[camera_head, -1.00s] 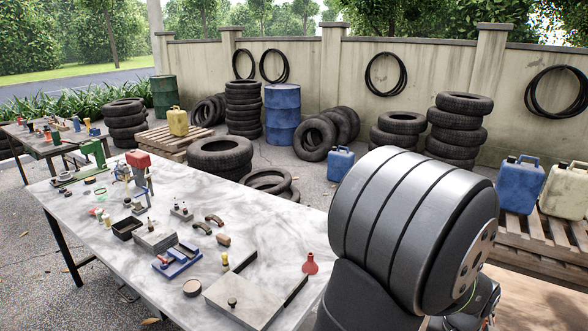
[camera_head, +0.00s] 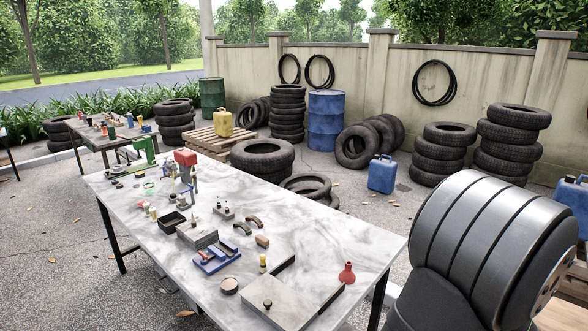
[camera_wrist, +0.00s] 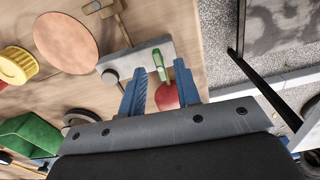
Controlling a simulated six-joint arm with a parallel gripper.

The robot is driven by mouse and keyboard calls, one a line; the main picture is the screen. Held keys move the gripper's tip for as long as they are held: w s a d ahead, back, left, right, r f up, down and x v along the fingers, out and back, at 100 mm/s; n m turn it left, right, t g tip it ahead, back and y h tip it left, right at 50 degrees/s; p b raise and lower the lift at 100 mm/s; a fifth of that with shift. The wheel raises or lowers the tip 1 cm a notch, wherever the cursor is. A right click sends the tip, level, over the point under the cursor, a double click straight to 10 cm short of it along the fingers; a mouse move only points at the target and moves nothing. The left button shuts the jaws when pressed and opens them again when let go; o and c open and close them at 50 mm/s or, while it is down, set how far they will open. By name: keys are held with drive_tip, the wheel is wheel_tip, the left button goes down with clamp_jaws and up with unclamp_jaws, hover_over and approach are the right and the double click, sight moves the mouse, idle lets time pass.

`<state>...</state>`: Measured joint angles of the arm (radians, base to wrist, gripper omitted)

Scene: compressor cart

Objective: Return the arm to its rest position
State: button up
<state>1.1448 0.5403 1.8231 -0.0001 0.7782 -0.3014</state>
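My gripper (camera_wrist: 160,88) shows in the wrist view with its two blue fingers apart. I see nothing held between them. A red round thing (camera_wrist: 167,97) and a small green piece (camera_wrist: 159,66) show in the gap, seemingly on the wooden surface beyond the fingers. In the head view, the large dark grey rounded part of my arm is at the lower right, right of the marble-topped table (camera_head: 330,235). My gripper is out of sight in that view.
In the wrist view, a wooden board (camera_wrist: 60,90) bears a tan disc (camera_wrist: 65,43), a yellow knob (camera_wrist: 17,65), a grey block (camera_wrist: 140,60) and a green block (camera_wrist: 30,135). In the head view, a red funnel-shaped thing (camera_head: 347,273) stands on the marble table near my arm.

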wheel_tip(320, 180, up, 16)
wheel_tip(320, 180, down, 17)
drive_tip(key=shift+f, duration=0.15)
drive_tip(key=m, duration=0.3)
drive_tip(key=shift+r, duration=0.25)
wheel_tip(320, 180, up, 17)
wheel_tip(320, 180, down, 11)
drive_tip(key=d+m+y, duration=0.1)
drive_tip(key=m+y, duration=0.1)
drive_tip(key=m, duration=0.3)
drive_tip(key=shift+m+t+y, duration=0.4)
drive_tip(key=shift+d+r, duration=0.1)
drive_tip(key=shift+r, duration=0.05)
